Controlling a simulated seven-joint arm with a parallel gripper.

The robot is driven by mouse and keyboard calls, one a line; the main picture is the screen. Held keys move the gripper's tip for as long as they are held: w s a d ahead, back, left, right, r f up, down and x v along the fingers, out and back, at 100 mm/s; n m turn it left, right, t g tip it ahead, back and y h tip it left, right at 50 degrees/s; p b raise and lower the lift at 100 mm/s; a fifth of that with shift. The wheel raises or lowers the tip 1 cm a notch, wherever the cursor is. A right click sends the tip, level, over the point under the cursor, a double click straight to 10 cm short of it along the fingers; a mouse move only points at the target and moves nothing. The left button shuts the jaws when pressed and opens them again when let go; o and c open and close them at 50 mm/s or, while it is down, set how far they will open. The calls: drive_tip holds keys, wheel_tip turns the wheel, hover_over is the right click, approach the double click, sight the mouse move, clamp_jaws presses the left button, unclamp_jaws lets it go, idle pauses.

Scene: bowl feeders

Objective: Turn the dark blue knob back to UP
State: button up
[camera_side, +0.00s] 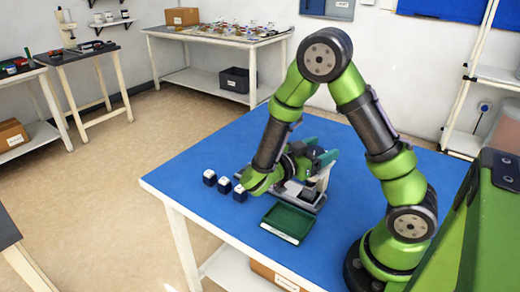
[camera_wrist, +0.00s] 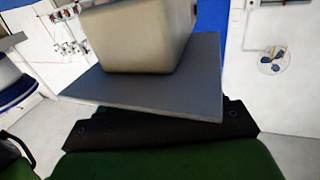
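Three small dark blue blocks with white tops stand in a row near the left edge of the blue table in the side view: one at the far end (camera_side: 209,177), one in the middle (camera_side: 224,185) and one nearest my wrist (camera_side: 240,194). They are too small to tell which is the knob or which way it points. My arm bends down over the table, with its green wrist just right of the nearest block. My gripper seems to lie among the grey and teal parts right of the wrist; its fingers cannot be made out. The wrist view shows no clear fingers or knob.
A green tray (camera_side: 284,236) lies on the blue table (camera_side: 240,245) in front of the grey and teal machine parts (camera_side: 318,182). The table's front left is clear. In the wrist view, a pale block (camera_wrist: 140,40) and grey plate (camera_wrist: 165,88) fill the middle.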

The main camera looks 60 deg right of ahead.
drive_tip(key=c, duration=0.6)
drive_tip(key=shift+o, duration=0.2)
drive_tip(key=n+t, duration=0.1)
drive_tip(key=t, duration=0.1)
drive_tip(key=n+t, duration=0.2)
drive_tip(key=t, duration=0.1)
drive_tip(key=n+t+h, duration=0.1)
drive_tip(key=t, duration=0.1)
drive_tip(key=shift+w+n, duration=0.35)
drive_tip(key=shift+n, duration=0.05)
drive_tip(key=o, duration=1)
drive_tip(key=a, duration=0.5)
drive_tip(key=s+a, duration=0.1)
drive_tip(key=a, duration=1)
drive_tip(key=shift+s+a, duration=0.15)
drive_tip(key=shift+a, duration=0.25)
